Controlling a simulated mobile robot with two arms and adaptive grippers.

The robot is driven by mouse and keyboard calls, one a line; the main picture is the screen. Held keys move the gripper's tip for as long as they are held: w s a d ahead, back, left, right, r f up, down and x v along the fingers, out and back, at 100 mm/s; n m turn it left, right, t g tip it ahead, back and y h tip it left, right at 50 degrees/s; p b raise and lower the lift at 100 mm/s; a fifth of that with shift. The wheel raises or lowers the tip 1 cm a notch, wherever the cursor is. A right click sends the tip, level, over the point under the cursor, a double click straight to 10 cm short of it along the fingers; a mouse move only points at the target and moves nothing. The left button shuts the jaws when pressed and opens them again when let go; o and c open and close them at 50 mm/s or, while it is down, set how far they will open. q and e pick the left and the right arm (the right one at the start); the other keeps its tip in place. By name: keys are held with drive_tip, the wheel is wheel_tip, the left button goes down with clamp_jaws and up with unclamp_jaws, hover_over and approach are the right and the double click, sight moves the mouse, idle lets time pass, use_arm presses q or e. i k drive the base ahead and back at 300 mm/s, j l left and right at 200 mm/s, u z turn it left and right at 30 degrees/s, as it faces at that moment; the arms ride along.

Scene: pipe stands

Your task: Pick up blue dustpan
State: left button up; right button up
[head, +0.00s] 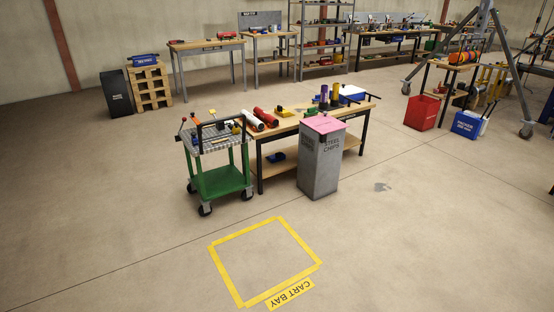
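No blue dustpan can be made out with certainty. A small dark blue object (276,157) lies on the lower shelf of the middle workbench; it is too small to tell whether it is a dustpan or a bin. A blue box (145,60) with pale lettering sits on the stacked pallets at the back left. A blue bin (467,125) with lettering stands on the floor at the right, with a handle-like item leaning up from it. Neither of my grippers is in view.
A green cart (219,181) with tools on top stands left of the workbench (325,122). A grey steel chips bin (320,165) with a pink top blocks its front. A red bin (422,112) stands right. Yellow tape (296,237) marks clear floor in front.

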sight(279, 156)
drive_tip(key=i+u, duration=0.15)
drive_tip(key=i, duration=0.4)
drive_tip(key=i+u, duration=0.1)
drive_tip(key=i, duration=0.5)
drive_tip(key=i+l+u, duration=0.15)
drive_tip(key=i, duration=0.4)
drive_tip(key=i+l+u, duration=0.15)
drive_tip(key=i, duration=0.45)
